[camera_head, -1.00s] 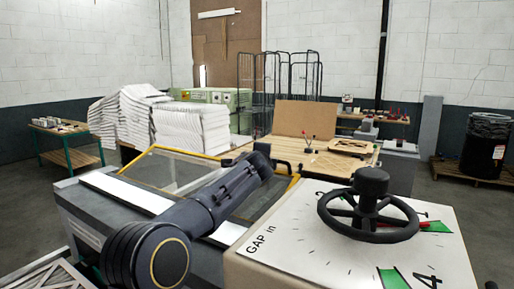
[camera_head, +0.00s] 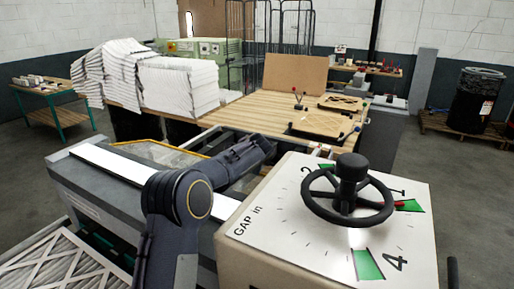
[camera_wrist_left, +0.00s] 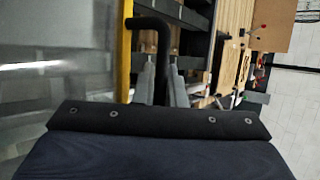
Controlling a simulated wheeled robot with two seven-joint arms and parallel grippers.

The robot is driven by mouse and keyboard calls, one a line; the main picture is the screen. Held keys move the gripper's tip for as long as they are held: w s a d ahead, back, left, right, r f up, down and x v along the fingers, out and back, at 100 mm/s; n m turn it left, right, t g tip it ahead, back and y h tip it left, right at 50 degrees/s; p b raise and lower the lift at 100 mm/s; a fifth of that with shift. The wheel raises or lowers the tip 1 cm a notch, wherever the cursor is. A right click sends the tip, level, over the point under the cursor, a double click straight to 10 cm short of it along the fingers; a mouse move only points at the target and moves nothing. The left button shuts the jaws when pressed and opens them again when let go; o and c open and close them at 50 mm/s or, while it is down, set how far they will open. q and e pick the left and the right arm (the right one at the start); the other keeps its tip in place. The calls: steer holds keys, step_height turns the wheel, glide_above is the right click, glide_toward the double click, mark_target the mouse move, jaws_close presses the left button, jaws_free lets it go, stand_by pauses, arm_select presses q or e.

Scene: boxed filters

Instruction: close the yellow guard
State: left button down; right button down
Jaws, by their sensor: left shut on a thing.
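The yellow guard (camera_head: 160,152) is a yellow-edged frame with a clear panel on the grey machine, partly behind my left arm in the head view. Its yellow edge (camera_wrist_left: 125,55) runs upright in the left wrist view, with the see-through panel to its left. A black bar handle (camera_wrist_left: 150,22) stands off that edge. My left gripper (camera_wrist_left: 162,78) has its two grey fingers either side of the handle and is shut on it. In the head view my left forearm reaches over the machine and hides the fingers. My right gripper is not in view.
A box with a GAP dial (camera_head: 270,205) and black handwheel (camera_head: 347,190) stands close right of my left arm. A slatted wooden table (camera_head: 240,112) with stacked white filters (camera_head: 180,85) lies behind the machine. A framed filter (camera_head: 60,265) is at lower left.

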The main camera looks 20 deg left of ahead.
arm_select(q)
steer(key=shift+s+a+f+g, duration=0.15)
steer(key=shift+f+g, duration=0.15)
steer(key=shift+f, duration=0.4)
steer(key=c, duration=1.5)
jaws_free()
steer(key=shift+s+r, duration=0.1)
steer(key=shift+r, duration=0.05)
